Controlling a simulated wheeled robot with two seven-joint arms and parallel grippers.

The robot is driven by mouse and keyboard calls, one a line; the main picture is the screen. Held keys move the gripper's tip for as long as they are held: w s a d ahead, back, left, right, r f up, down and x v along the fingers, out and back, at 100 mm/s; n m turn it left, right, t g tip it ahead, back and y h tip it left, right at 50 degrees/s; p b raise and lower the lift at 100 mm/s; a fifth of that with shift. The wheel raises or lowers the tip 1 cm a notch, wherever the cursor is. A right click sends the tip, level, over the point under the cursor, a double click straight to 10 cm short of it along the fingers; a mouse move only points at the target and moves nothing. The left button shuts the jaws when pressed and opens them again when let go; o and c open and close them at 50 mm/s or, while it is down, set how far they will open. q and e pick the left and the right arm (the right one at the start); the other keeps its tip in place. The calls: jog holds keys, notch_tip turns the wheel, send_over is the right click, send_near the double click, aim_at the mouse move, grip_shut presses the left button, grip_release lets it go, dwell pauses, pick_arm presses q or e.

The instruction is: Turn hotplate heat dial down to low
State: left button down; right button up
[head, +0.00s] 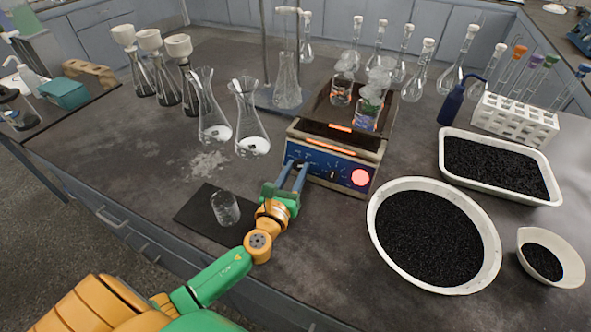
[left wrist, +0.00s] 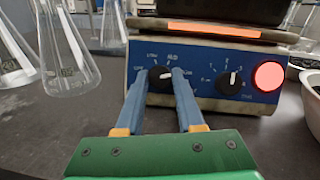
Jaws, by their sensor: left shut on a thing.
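The hotplate (head: 352,154) stands mid-bench with a blue front panel, an orange glowing strip and a lit red lamp (left wrist: 268,76). My left gripper (head: 294,172) is at the left part of this panel. In the left wrist view, its blue fingers (left wrist: 158,82) are shut on the black heat dial (left wrist: 160,78), one on each side. The dial's scale has several small labels, with one like MED above. I cannot tell exactly where its pointer stands. A second dial (left wrist: 229,83) with a white pointer sits to the right, untouched. My right gripper is not in view.
Glass beakers (head: 341,92) stand on the hotplate. Conical flasks (head: 252,125) are close to its left, and a small beaker (head: 225,208) stands on a dark mat. A round bowl (head: 380,190) and white tray (head: 450,190) of black grains stand right.

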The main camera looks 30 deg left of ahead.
pick_arm(q)
jog(key=n+y, duration=0.1)
jog(key=n, duration=0.2)
jog(key=n+g+y+p, duration=0.1)
jog(key=n, duration=0.2)
jog(key=shift+d+r, duration=0.15)
jog(key=shift+r, duration=0.05)
jog(key=n+g+p, duration=0.1)
jog(key=n, duration=0.1)
jog(key=n+g+y+p, duration=0.1)
jog(key=n, duration=0.2)
jog(key=shift+w+d+r+n, duration=0.1)
jog(key=shift+r+n, duration=0.05)
jog(key=shift+n, duration=0.15)
jog(key=n+g+p, duration=0.1)
jog(key=n+p, duration=0.1)
jog(key=n+g+p, duration=0.1)
jog(key=n+p, duration=0.1)
jog(key=n, duration=0.1)
jog(key=shift+r+y, duration=0.2)
jog(key=shift+y, duration=0.1)
jog(key=n+g+p, duration=0.1)
jog(key=n+p, duration=0.1)
jog(key=n, duration=0.1)
jog(key=shift+w, duration=0.1)
jog(key=shift+n+g+p, duration=0.3)
jog(key=shift+n+p, duration=0.05)
jog(key=shift+n, duration=0.15)
jog(key=shift+h, duration=0.4)
